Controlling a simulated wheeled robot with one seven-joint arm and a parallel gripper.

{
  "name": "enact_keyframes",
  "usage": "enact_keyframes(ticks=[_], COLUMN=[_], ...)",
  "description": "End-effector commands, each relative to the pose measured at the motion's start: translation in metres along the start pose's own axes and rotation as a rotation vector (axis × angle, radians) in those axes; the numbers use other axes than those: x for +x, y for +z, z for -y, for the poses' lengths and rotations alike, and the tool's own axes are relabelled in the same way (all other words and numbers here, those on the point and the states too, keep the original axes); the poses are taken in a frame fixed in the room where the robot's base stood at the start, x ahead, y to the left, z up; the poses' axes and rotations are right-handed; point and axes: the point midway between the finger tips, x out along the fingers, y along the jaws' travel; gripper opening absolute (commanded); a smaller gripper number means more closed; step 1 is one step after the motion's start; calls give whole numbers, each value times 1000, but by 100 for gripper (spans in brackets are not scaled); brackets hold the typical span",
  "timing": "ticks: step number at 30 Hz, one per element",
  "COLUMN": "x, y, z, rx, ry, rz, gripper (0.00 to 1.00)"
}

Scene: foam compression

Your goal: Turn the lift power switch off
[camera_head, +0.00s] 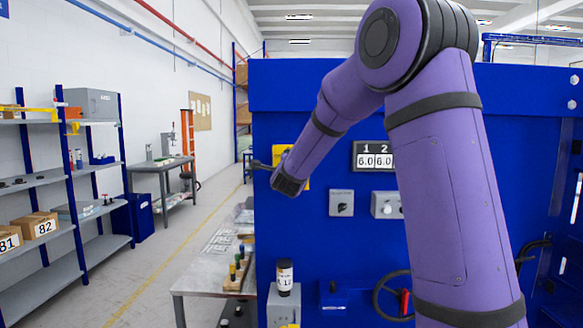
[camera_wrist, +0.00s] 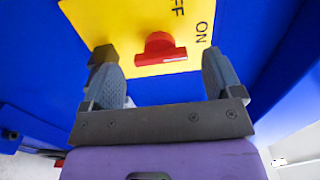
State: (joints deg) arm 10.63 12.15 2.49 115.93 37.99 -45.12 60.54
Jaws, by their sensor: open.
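The lift power switch is a red knob (camera_wrist: 160,47) on a yellow plate (camera_wrist: 135,18) marked OFF and ON. In the wrist view "OFF" is at the top edge and "ON" is to the upper right. I cannot tell for sure which label the knob points to. My gripper (camera_wrist: 158,56) is open, with one finger left and one right of the knob and a gap on both sides. In the head view my gripper (camera_head: 262,167) is in front of the yellow plate (camera_head: 305,178), which my arm mostly hides along with the knob.
The blue cabinet (camera_head: 300,95) carries a "1 2" display (camera_head: 374,161), a grey box (camera_head: 341,203) and a handwheel (camera_head: 392,295). A bench (camera_head: 200,272) stands below left, with a labelled bottle (camera_head: 285,277) near it. Shelves (camera_head: 50,230) line the left wall. The aisle between is clear.

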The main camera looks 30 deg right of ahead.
Motion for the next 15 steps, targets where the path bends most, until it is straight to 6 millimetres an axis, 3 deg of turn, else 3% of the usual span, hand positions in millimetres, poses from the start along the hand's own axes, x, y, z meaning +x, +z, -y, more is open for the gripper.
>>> enact_keyframes(ticks=[6, 15], x=[15, 16], y=[0, 0], z=[0, 0], rx=[0, 0], ry=[1, 1], rz=[0, 1], gripper=[85, 83])
